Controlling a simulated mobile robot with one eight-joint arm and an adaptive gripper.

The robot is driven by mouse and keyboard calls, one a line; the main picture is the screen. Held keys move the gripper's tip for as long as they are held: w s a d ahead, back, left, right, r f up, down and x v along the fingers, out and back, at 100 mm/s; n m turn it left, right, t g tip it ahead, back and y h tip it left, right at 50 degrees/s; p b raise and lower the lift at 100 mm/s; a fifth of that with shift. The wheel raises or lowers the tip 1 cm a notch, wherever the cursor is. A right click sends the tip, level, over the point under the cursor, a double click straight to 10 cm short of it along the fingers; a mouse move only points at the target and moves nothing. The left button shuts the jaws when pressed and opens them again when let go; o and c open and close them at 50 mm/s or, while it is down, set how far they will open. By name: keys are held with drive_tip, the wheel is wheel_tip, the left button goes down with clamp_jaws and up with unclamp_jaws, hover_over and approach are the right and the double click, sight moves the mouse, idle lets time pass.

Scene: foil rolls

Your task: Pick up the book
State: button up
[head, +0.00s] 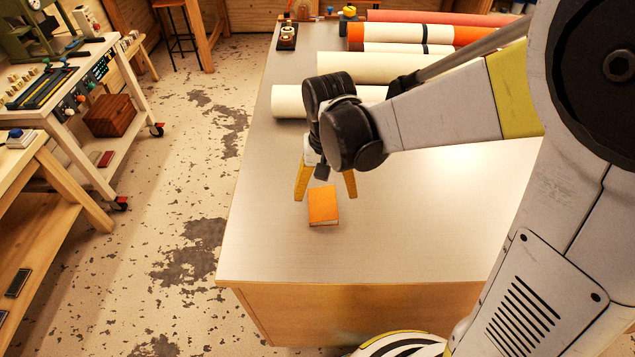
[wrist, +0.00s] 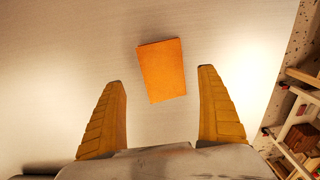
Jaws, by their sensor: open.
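The book (head: 323,205) is small with an orange cover and lies flat on the grey table top, near the table's front left part. In the wrist view the book (wrist: 162,70) lies beyond the fingertips, roughly centred between them and slightly turned. My gripper (head: 326,192) is above the table, pointing down, with its two yellow fingers spread apart and nothing between them. In the wrist view both fingers of my gripper (wrist: 160,75) show, apart from the book.
Several large rolls (head: 370,68) lie across the back of the table (head: 262,240). The table top around the book is clear. A small dark item (head: 287,36) stands at the back left corner. A cart (head: 85,80) with equipment stands to the left, across the floor.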

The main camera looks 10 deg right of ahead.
sight(323, 204)
drive_tip(key=f, duration=0.1)
drive_tip(key=f+b, duration=0.1)
drive_tip(key=f, duration=0.1)
drive_tip(key=f+b, duration=0.1)
drive_tip(key=shift+w+a+f, duration=0.1)
drive_tip(key=shift+a+f, duration=0.15)
drive_tip(key=shift+f, duration=0.15)
drive_tip(key=c, duration=1.3)
drive_tip(key=shift+r, duration=0.2)
